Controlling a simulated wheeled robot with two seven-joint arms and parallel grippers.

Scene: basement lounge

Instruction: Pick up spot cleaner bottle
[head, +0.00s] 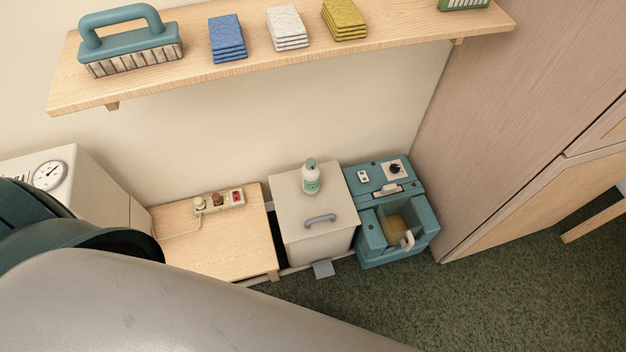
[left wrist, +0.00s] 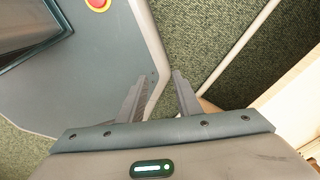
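The spot cleaner bottle (head: 311,182) is a small pale bottle with a green cap and a label. It stands upright on the lid of a light grey pedal bin (head: 290,208), behind the lid's handle. My left gripper (left wrist: 157,85) shows in the left wrist view with its two fingers apart and nothing between them, above green carpet. The bottle is not in that view. In the head view a large grey arm link of mine covers the lower left, and neither gripper shows. My right gripper is in no view.
A teal machine (head: 400,257) stands right of the bin, beside a wooden cabinet (head: 510,130). A low wooden table (head: 235,250) with a power strip (head: 219,203) is on the left. A shelf (head: 260,71) with a brush (head: 130,47) and sponge stacks hangs above. Carpet in front is clear.

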